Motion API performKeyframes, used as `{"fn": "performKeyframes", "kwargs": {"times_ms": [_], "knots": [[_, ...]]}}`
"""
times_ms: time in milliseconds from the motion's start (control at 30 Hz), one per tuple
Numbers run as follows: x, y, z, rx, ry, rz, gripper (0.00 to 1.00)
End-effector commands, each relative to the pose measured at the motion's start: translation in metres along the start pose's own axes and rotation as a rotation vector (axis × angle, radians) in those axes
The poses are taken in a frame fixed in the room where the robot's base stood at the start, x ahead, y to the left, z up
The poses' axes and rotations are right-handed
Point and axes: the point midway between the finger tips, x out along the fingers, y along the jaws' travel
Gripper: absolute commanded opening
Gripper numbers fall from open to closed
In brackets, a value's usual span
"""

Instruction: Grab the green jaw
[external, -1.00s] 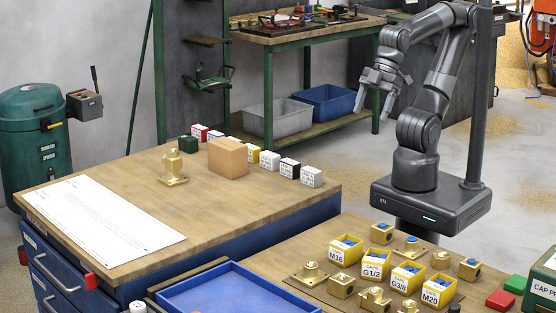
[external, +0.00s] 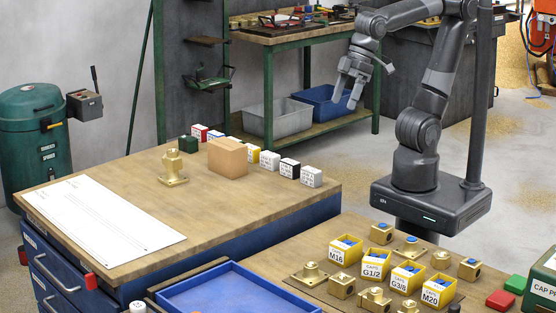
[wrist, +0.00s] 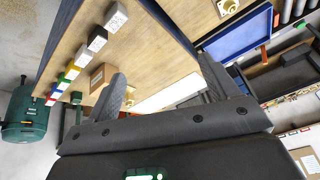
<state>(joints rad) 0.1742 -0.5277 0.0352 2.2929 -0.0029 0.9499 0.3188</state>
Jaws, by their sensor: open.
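In the wrist view a small bright green block (wrist: 63,84) stands in the row of coloured blocks, between a yellow and a blue one. In the external view the cardboard box seems to hide it. A separate dark green block (external: 188,144) stands near the row's left end and also shows in the wrist view (wrist: 76,97). I cannot tell for sure which is the green jaw. My gripper (external: 346,101) is open and empty, in the air right of and beyond the wooden bench. Its spread fingers show in the wrist view (wrist: 161,74).
The cardboard box (external: 228,157) stands close to the row. A brass fitting (external: 173,170) and a white sheet (external: 103,222) occupy the bench's left part. White (external: 311,176) and black (external: 289,168) blocks stand at its right end. The bench's middle is clear.

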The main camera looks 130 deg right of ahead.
Motion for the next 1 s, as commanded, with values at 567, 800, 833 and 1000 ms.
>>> {"fn": "performKeyframes", "kwargs": {"times_ms": [567, 800, 833, 1000], "knots": [[0.062, 0.115, -0.196, 1.084, -0.063, 0.193, 0.8], [0.105, 0.208, -0.248, 1.551, -0.068, 0.259, 0.8], [0.111, 0.222, -0.253, 1.61, -0.067, 0.267, 0.8], [0.144, 0.304, -0.27, 1.948, -0.066, 0.309, 0.8]]}}
